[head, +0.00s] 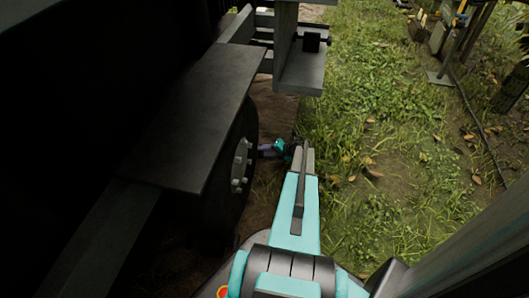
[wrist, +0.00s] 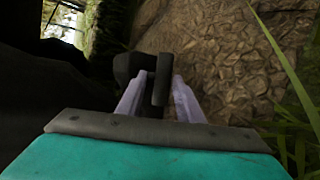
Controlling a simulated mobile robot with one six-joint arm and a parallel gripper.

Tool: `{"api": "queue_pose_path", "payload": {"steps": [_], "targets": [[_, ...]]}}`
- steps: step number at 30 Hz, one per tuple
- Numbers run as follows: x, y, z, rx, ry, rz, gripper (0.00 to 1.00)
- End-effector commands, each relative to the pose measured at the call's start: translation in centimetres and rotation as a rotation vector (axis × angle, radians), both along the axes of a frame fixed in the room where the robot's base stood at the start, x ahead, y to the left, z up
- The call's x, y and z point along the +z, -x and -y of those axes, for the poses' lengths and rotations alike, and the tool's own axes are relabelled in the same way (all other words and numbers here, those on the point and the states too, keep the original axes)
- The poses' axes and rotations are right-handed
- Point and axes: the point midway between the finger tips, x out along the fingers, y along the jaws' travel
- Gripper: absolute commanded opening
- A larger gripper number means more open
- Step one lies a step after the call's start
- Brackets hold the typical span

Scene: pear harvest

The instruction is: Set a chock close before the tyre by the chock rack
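The black tyre (head: 222,190) stands under a dark mudguard at the left of the head view, its hub with several bolts facing right. My gripper (wrist: 157,95) is low beside the tyre, near the ground. Its two pale fingers lie on either side of a black chock (wrist: 151,72) and appear shut on it. In the head view my gripper (head: 265,151) is small and the chock in it is hard to make out. The dark mass at the left of the wrist view may be the tyre; the gap to it is unclear. The chock rack (head: 300,75) is beyond the tyre, with a black chock (head: 312,42) on it.
The mudguard (head: 195,110) overhangs the tyre. Bare brown ground (wrist: 215,70) lies ahead of the fingers. Grass (head: 390,130) with fallen leaves is open at the right. A post and a dark hose or cable (head: 465,110) are at the far right.

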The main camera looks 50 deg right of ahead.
Motion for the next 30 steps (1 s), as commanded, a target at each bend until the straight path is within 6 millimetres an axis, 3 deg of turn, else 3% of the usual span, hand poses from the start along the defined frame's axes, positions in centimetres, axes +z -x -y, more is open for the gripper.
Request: {"api": "queue_pose_path", "payload": {"steps": [1,6,17,30], "targets": [[0.0,0.0,0.0,0.000,0.000,0.000,0.24],[0.0,0.0,0.0,-0.001,0.001,-0.001,0.00],[0.0,0.0,0.4,-0.001,0.002,-0.002,0.00],[-0.1,-0.5,2.1,-0.005,0.004,-0.003,0.00]]}}
